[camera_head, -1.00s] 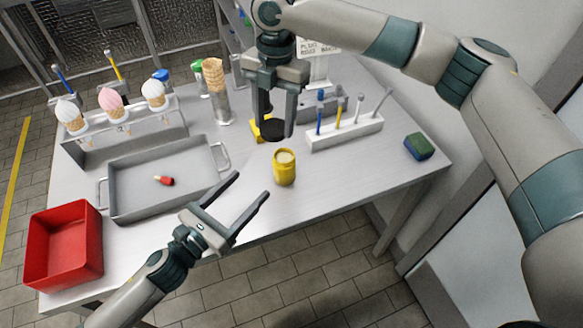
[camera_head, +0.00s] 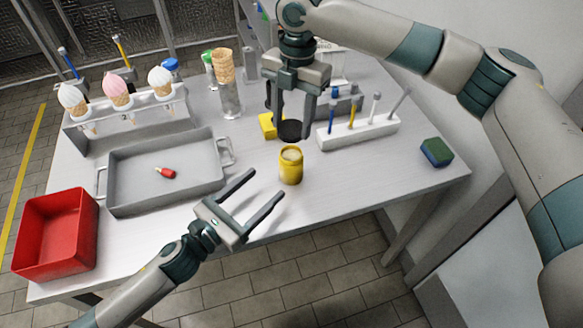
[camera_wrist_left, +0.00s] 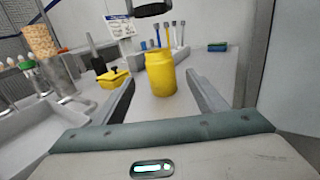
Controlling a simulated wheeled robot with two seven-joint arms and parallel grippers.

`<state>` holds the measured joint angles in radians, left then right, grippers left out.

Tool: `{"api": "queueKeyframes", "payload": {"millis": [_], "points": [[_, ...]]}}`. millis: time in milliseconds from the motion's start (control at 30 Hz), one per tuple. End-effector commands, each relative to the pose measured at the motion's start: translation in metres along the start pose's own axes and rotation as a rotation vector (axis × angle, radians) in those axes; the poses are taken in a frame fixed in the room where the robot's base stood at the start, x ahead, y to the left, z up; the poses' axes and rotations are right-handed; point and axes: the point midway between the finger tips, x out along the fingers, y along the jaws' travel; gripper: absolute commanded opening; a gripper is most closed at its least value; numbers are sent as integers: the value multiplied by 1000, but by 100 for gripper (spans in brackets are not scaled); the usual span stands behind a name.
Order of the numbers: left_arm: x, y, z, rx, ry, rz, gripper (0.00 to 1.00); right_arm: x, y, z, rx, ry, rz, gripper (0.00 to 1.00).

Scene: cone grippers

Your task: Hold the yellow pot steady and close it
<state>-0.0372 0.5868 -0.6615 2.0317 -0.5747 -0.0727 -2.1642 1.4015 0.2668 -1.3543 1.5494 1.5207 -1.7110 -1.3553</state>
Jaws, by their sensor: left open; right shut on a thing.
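The yellow pot (camera_head: 291,167) stands upright and uncovered near the table's front edge, with pale contents at its mouth. It also shows in the left wrist view (camera_wrist_left: 160,74), ahead of and between the fingers. My left gripper (camera_head: 268,183) is open and empty, its fingertips just short of the pot, apart from it. My right gripper (camera_head: 290,122) points down, shut on a round black lid (camera_head: 291,132). The lid is above the pot, with a gap between them; its edge also shows at the top of the left wrist view (camera_wrist_left: 153,9).
A grey tray (camera_head: 122,199) with a small red-tipped item lies left of the pot. A white rack (camera_head: 360,132) of several tools stands behind right; a yellow object (camera_head: 267,125) sits behind. A red bin (camera_head: 57,237) is at front left. A green-blue sponge (camera_head: 437,152) lies right.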

Motion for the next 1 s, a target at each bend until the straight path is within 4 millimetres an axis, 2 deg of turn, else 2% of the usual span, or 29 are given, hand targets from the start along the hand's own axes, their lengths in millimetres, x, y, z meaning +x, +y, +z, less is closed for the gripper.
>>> {"api": "queueKeyframes", "payload": {"millis": [267, 700, 1000], "points": [[28, 0, 1, 0, -1, 0, 66, 0, 0, 0, 0, 0, 0, 27], [95, 0, 1, 0, -1, 0, 66, 0, 0, 0, 0, 0, 0, 27], [115, -1, 0, 0, 1, -1, 66, 0, 0, 0, 0, 0, 0, 27]]}}
